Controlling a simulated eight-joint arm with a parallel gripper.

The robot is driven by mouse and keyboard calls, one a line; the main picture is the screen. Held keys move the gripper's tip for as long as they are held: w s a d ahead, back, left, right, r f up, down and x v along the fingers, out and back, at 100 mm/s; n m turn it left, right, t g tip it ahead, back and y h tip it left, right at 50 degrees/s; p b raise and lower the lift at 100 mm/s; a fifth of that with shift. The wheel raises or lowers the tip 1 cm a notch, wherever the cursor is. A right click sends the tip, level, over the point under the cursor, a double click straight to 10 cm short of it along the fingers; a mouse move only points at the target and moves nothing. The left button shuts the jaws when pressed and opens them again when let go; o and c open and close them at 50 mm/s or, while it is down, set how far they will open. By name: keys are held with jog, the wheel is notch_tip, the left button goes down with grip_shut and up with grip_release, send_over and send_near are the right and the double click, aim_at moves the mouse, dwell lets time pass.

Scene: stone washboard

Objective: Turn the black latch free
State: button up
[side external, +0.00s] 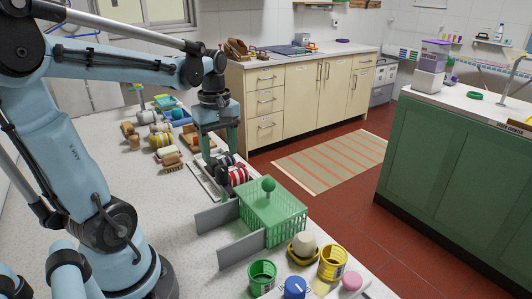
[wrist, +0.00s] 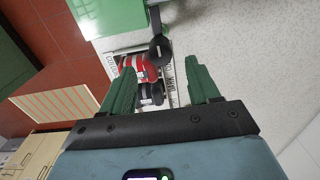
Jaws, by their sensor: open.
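The black latch (wrist: 160,48) shows in the wrist view as a rounded dark head with a narrow arm reaching toward the green basket. It lies beside a red roll (wrist: 131,68) and a black roll (wrist: 151,93), on a pale frame (wrist: 172,92) with dark lettering. In the side view the red roll (side external: 238,176) shows, but I cannot clearly pick out the latch. My gripper (side external: 218,158) points down over the frame. In the wrist view its green fingers (wrist: 165,72) are spread either side of the rolls and latch, holding nothing. Contact is unclear.
A green basket (side external: 272,222) stands close in front of the rolls, beside grey upright panels (side external: 240,250). Cups and pots (side external: 262,275) crowd the near counter end; several small items (side external: 160,140) lie behind. The counter's left middle (side external: 160,205) is clear.

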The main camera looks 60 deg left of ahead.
aim_at(221, 168)
jog(key=shift+f, duration=3.1)
jog(key=c, duration=1)
jog(key=shift+c, duration=0.2)
